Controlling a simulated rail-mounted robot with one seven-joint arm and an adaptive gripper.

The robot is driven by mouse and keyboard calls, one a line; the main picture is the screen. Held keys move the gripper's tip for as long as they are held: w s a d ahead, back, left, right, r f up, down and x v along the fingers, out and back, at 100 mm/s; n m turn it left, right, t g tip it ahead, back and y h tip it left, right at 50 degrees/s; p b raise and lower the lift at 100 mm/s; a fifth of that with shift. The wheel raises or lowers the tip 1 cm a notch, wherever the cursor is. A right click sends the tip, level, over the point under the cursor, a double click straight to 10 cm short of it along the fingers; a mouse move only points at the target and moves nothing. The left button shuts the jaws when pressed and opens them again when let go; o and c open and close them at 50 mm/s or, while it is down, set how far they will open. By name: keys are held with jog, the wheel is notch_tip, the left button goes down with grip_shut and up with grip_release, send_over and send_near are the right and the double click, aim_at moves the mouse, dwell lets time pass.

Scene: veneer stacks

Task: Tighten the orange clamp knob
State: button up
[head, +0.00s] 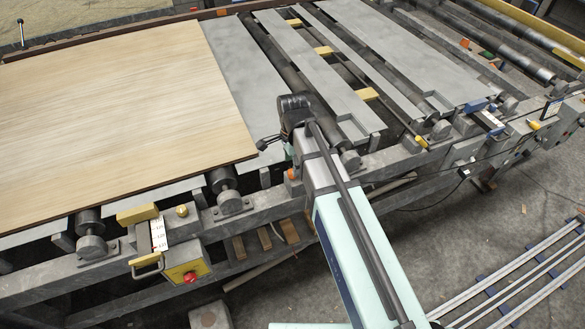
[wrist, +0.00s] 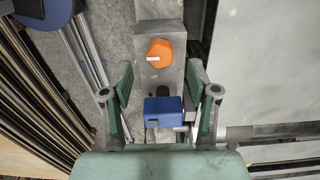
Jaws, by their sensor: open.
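The orange clamp knob (wrist: 160,52) shows in the wrist view, near the top middle. It is faceted, with a white mark on its face, and sits on a grey metal block (wrist: 158,17). My gripper (wrist: 159,76) is open, its green-padded fingers spread to the left and right, below the knob in the picture. Nothing is held. A blue block (wrist: 163,111) lies between the fingers in the picture; I cannot tell whether they touch it. In the head view a small orange spot (head: 292,174) shows beside my arm; I cannot tell if it is the knob. My fingers are not clear there.
A large veneer sheet (head: 110,85) lies on the left of the roller frame. A yellow box with a red button (head: 190,277) sits at the frame's front edge. Grey slats (head: 340,100) with gaps lie behind my arm. Rails (head: 520,280) lie on the floor at right.

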notch_tip(320, 180, up, 8)
jog(key=shift+r, duration=0.2)
dwell(0.6)
